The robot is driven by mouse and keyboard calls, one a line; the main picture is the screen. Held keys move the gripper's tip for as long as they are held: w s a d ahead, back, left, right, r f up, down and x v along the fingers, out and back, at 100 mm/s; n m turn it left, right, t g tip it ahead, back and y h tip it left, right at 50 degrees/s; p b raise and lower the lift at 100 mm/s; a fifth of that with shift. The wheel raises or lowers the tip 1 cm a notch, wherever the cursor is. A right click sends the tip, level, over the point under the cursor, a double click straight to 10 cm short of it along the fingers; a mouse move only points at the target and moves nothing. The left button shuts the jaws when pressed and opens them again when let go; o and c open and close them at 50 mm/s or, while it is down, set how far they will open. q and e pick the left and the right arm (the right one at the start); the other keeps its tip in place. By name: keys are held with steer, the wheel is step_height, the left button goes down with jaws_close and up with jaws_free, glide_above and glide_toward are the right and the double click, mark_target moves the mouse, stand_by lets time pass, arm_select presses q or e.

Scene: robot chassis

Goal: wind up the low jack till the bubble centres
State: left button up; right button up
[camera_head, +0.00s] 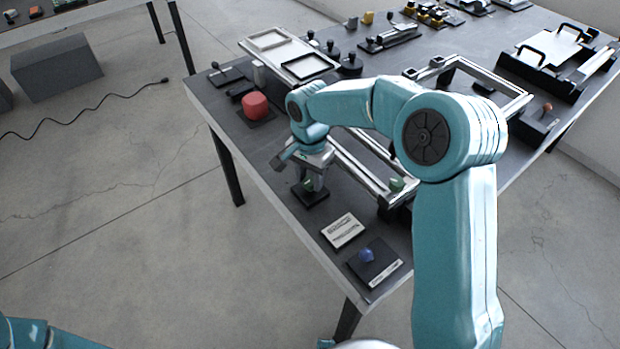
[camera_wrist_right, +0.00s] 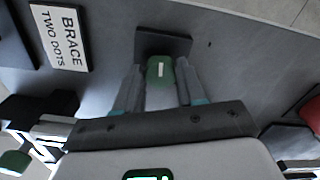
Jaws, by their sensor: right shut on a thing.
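My right gripper (camera_head: 313,183) is lowered at the table's near left edge, shut on a green knob (camera_head: 308,185) on a small black base (camera_head: 311,197). In the right wrist view the knob (camera_wrist_right: 159,71) has a white mark and sits between the two fingers, with its black base (camera_wrist_right: 163,43) beyond them. Another green knob (camera_head: 397,184) is at the near corner of the silver chassis frame (camera_head: 360,168). I cannot make out a bubble in either view. My left gripper is out of view.
A white card reading "BRACE TWO DOTS" (camera_wrist_right: 62,38) lies beside the held knob's base. A blue knob on a black plate (camera_head: 370,262) is nearer the front corner. Black trays and small parts fill the back.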

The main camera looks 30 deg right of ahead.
mark_target(310, 180)
steer(key=shift+w+d+r+m, duration=0.1)
steer(key=shift+m, duration=0.5)
steer(key=o, duration=1.1)
steer(key=shift+c, duration=0.2)
step_height(310, 180, up, 16)
steer(key=p, duration=0.1)
steer(key=shift+r+p, duration=0.15)
steer(key=shift+p, duration=0.2)
